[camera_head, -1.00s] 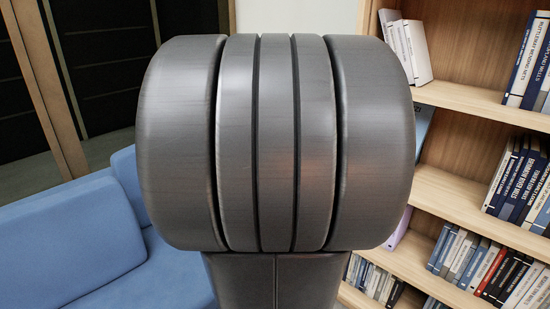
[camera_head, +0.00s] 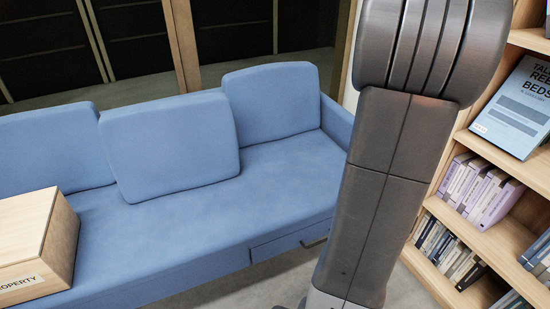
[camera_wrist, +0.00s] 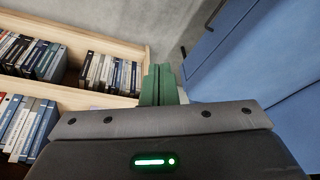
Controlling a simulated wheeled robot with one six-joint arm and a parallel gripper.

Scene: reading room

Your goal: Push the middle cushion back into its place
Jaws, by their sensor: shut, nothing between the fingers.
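The blue sofa (camera_head: 270,185) has three back cushions in the head view. The middle cushion (camera_head: 172,148) sits forward of the left cushion (camera_head: 50,148) and the right cushion (camera_head: 272,100), tilted, with its lower edge on the seat. In the wrist view my gripper (camera_wrist: 160,72) shows as green fingers together, shut and empty, above the floor between a bookshelf and the blue sofa side (camera_wrist: 245,60). The gripper is apart from the middle cushion, which I cannot see in the wrist view. My fingers are not seen in the head view.
A wooden box (camera_head: 28,235) with a label stands on the sofa seat at left. A wooden bookshelf (camera_head: 440,262) full of books stands at right, close to my arm. The sofa has a drawer (camera_head: 290,243) below. The seat in front of the right cushion is clear.

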